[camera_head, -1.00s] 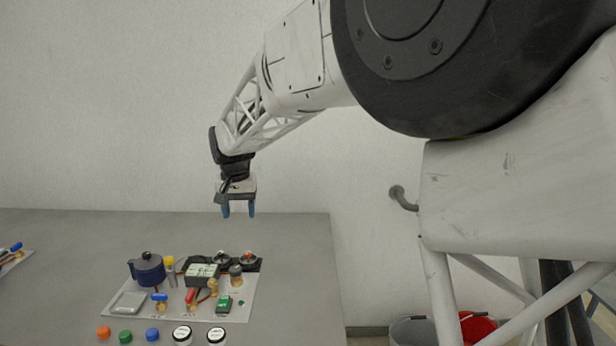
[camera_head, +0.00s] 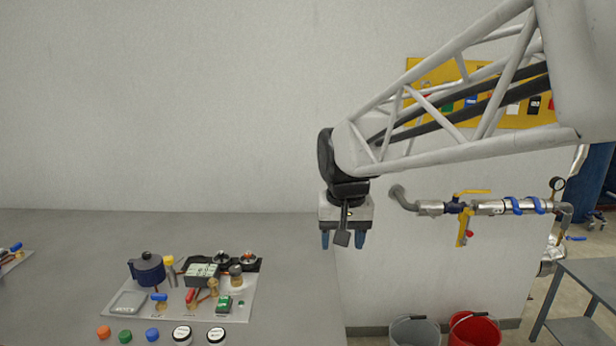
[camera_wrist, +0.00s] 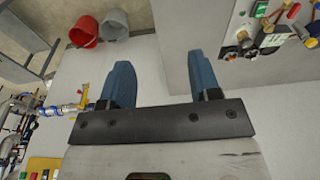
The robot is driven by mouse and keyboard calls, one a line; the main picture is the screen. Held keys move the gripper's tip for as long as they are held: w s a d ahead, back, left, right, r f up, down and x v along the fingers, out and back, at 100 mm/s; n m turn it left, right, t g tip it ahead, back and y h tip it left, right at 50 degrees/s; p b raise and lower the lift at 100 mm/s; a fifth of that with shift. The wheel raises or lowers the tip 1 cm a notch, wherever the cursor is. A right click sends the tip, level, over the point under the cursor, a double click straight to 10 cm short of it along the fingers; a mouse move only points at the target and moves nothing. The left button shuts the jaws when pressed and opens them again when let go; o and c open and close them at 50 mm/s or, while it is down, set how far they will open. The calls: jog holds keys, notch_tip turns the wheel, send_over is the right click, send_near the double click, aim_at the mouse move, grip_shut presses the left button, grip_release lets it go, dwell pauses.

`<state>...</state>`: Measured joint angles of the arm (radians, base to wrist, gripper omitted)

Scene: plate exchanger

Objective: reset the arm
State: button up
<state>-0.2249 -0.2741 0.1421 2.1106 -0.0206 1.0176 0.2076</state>
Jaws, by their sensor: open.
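My gripper (camera_head: 343,240) hangs with its blue fingers pointing down, near the right edge of the grey table and above its surface. In the wrist view my gripper (camera_wrist: 158,82) shows two blue fingers spread apart with nothing between them. It is open, empty and touches nothing. My arm reaches in from the right side of the head view.
The grey table (camera_head: 290,290) carries a panel (camera_head: 240,311) with a blue pot (camera_head: 147,269), valves and small parts. Coloured caps lie in front. A pipe with a yellow-handled valve (camera_head: 462,208) is at right. Grey (camera_head: 415,332) and red (camera_head: 474,329) buckets stand on the floor.

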jog(key=s+d+f, duration=0.2)
jog(key=s+d, duration=0.2)
jog(key=s, duration=0.3)
jog(key=s+d+f, duration=0.3)
jog(key=s+d, duration=0.1)
jog(key=s, duration=0.4)
jog(key=s+d+f+t, duration=0.1)
jog(key=s+d+f, duration=0.1)
jog(key=s+d, duration=0.2)
jog(key=s, duration=0.3)
jog(key=shift+s+f+m, duration=0.15)
jog(key=shift+f+m, duration=0.05)
jog(key=shift+m, duration=0.1)
jog(key=shift+a, duration=0.1)
jog(key=shift+c, duration=0.2)
